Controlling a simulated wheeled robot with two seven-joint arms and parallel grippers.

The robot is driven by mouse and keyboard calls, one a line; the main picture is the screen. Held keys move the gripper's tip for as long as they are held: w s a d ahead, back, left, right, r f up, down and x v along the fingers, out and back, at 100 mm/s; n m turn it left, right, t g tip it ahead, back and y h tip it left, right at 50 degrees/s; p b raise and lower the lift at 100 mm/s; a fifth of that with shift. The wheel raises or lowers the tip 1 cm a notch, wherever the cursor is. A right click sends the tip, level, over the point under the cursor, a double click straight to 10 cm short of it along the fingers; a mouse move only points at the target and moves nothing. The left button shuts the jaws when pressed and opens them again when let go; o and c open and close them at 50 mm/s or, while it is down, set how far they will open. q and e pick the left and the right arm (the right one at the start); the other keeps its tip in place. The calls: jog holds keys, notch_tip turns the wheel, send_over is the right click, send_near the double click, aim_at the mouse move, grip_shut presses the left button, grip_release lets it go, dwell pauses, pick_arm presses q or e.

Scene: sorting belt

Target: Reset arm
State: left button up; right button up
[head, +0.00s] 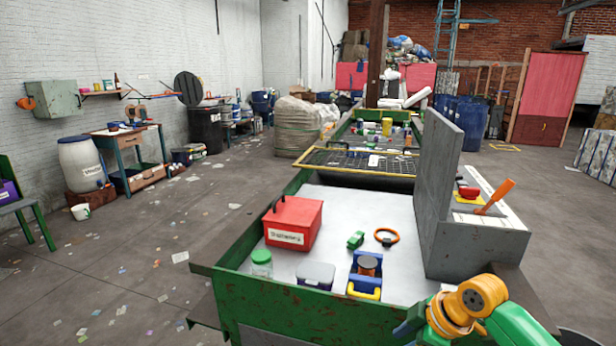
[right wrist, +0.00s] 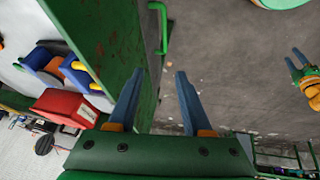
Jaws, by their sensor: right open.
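My right gripper (head: 408,328) is at the bottom right of the head view, over the near right corner of the green-sided belt table (head: 335,310). In the right wrist view its two blue fingers (right wrist: 155,95) stand well apart with nothing between them, beside the green side wall (right wrist: 110,50). My left gripper (right wrist: 297,58) shows small at the right edge of the right wrist view, with its two blue fingers apart and no object visible between them. It is not seen in the head view.
A tall grey panel (head: 440,185) stands at right. Floor at left is mostly open.

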notch_tip(320, 180, down, 11)
jog(key=w+d+m, duration=0.1)
jog(key=w+m, duration=0.1)
jog(key=m, duration=0.2)
jog(key=s+d+f+m+h, duration=0.2)
jog(key=s+f+m, duration=0.35)
jog(key=f, duration=0.85)
jog(key=s+f+g, duration=0.1)
jog(key=s+f, duration=0.4)
jog(key=s, duration=0.6)
jog(key=s+a+f+m+h, duration=0.1)
jog(key=s+f, duration=0.4)
jog(key=s, duration=0.7)
jog(key=s+a+f+g+h, duration=0.1)
jog(key=s+f, duration=0.4)
jog(key=s, duration=0.6)
jog(key=shift+s+m+g, duration=0.25)
jog(key=shift+m+g, duration=0.05)
jog(key=shift+m, duration=0.05)
